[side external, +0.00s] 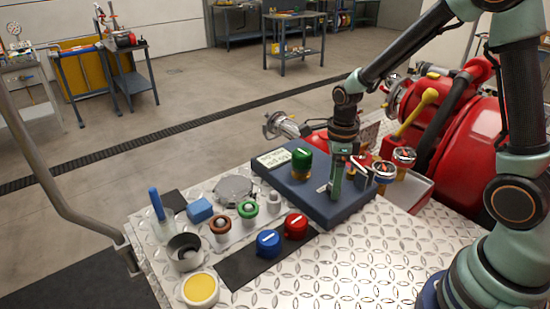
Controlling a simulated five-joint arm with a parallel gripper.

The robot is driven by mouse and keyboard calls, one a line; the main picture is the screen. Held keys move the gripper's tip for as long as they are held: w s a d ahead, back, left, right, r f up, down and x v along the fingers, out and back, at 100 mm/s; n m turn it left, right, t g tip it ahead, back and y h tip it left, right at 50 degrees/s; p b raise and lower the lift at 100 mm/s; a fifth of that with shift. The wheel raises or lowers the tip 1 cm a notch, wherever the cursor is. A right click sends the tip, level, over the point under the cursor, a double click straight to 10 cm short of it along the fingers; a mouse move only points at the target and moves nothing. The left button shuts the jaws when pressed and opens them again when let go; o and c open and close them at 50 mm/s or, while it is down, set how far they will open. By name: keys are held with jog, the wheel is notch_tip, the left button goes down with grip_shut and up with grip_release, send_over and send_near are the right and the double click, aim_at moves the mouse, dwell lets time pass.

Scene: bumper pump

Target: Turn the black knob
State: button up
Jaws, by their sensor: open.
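My gripper (348,184) is open and points down over the right part of the dark blue panel box (345,214). Its fingers are low, close to the box's top. I cannot make out a black knob; the spot between and behind the fingers is largely hidden.
Blue (268,243) and red (296,226) knobs sit on a dark mat in front of the box. Several cups and rings, a blue block (200,210) and a yellow-topped jar (200,289) stand left. Red machinery and gauges (404,157) crowd the right. The front tread plate (370,260) is clear.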

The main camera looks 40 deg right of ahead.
jog(key=shift+f, duration=0.4)
jog(key=shift+c, duration=0.3)
grip_shut()
